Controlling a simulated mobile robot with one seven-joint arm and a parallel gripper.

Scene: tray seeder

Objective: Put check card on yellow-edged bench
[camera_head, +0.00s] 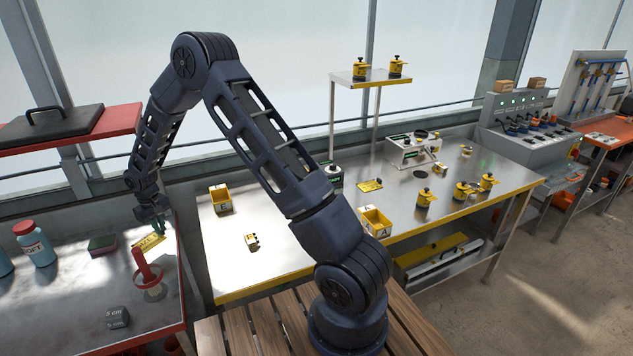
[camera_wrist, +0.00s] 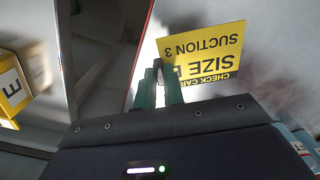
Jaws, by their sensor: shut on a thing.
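The yellow check card (camera_head: 149,243) is in my gripper (camera_head: 155,219), over the red-edged grey bench at the left. In the wrist view, the card (camera_wrist: 210,52) reads "CHECK CARD SIZE SUCTION 3" upside down. There the gripper's green fingertips (camera_wrist: 160,72) are shut on the card's edge, and most of the card sticks out to the right of them. The yellow-edged bench (camera_head: 285,262) has a shiny metal top and stands to the right of my gripper, across a narrow gap.
On the yellow-edged bench are yellow bins (camera_head: 221,199), a small block (camera_head: 252,242), another yellow card (camera_head: 369,185) and several yellow-based weights. The bench's front left is mostly clear.

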